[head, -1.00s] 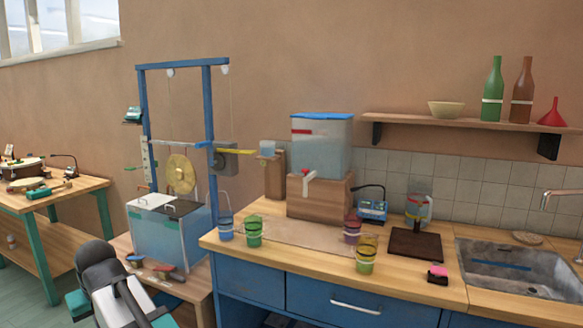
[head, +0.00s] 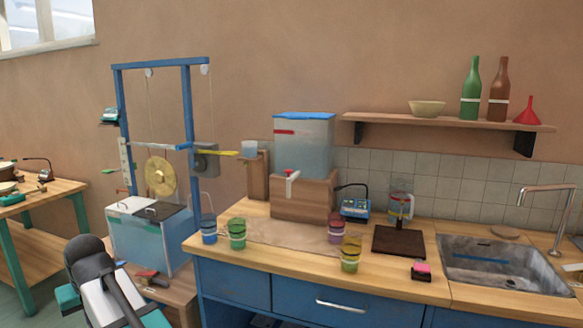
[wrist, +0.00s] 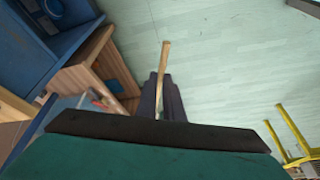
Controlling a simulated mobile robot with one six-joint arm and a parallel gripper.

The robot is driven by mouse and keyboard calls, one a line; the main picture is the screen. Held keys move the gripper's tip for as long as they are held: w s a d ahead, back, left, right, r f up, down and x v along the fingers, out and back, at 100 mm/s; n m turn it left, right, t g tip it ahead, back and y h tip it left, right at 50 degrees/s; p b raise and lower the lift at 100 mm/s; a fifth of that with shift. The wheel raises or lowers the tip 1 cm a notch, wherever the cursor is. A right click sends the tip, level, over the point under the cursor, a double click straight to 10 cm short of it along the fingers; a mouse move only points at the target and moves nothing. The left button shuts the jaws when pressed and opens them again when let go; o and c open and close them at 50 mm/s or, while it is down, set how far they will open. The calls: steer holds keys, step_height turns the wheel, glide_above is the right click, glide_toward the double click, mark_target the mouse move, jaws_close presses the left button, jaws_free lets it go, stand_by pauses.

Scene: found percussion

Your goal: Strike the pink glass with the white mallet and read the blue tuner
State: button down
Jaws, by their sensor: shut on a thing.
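The pink glass (head: 335,229) stands on the wooden counter, right of the green glass (head: 237,234) and behind the yellow glass (head: 351,257). The blue tuner (head: 356,207) stands farther back, just right of the pink glass; its reading is too small to make out. In the wrist view, my gripper (wrist: 163,100) is shut on a thin wooden stick (wrist: 164,65), which looks like the mallet's handle. I cannot make out a white head on it. The stick points over the pale floor, away from the glasses. My gripper's fingers do not show in the head view.
A blue glass (head: 208,231) stands at the counter's left end. A water tank (head: 304,148) on a wooden block stands behind the glasses. A dark board (head: 399,242) and sink (head: 505,270) are to the right. A blue frame (head: 188,130) stands left of the counter.

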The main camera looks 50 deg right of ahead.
steer(key=s+d+r+m+p, duration=0.1)
steer(key=d+r+m+p, duration=0.35)
steer(key=d, duration=0.65)
steer(key=s+d+r+m+p, duration=0.2)
steer(key=d+r+m+p, duration=0.25)
steer(key=d, duration=0.65)
steer(key=s+d+r+m+p, duration=0.1)
steer(key=d+r+m+p, duration=0.35)
steer(key=d, duration=0.65)
steer(key=s+d+r+m+t+h+p, duration=0.1)
steer(key=s+d+r+m+p, duration=0.2)
steer(key=d, duration=0.6)
steer(key=s+d+r+m+t+h+p, duration=0.1)
steer(key=s+d+r+m+p, duration=0.2)
steer(key=s+d+r+p, duration=0.2)
steer(key=s+d+r+m+t+h+p, duration=0.1)
steer(key=s+d+r+m+p, duration=0.2)
steer(key=s+d+r, duration=0.4)
steer(key=s+d, duration=0.3)
steer(key=d, duration=0.3)
steer(key=shift+s+p, duration=0.15)
steer(key=shift+p, duration=0.25)
steer(key=shift+p, duration=0.3)
step_height(320, 180, down, 5)
steer(key=shift+b, duration=1.1)
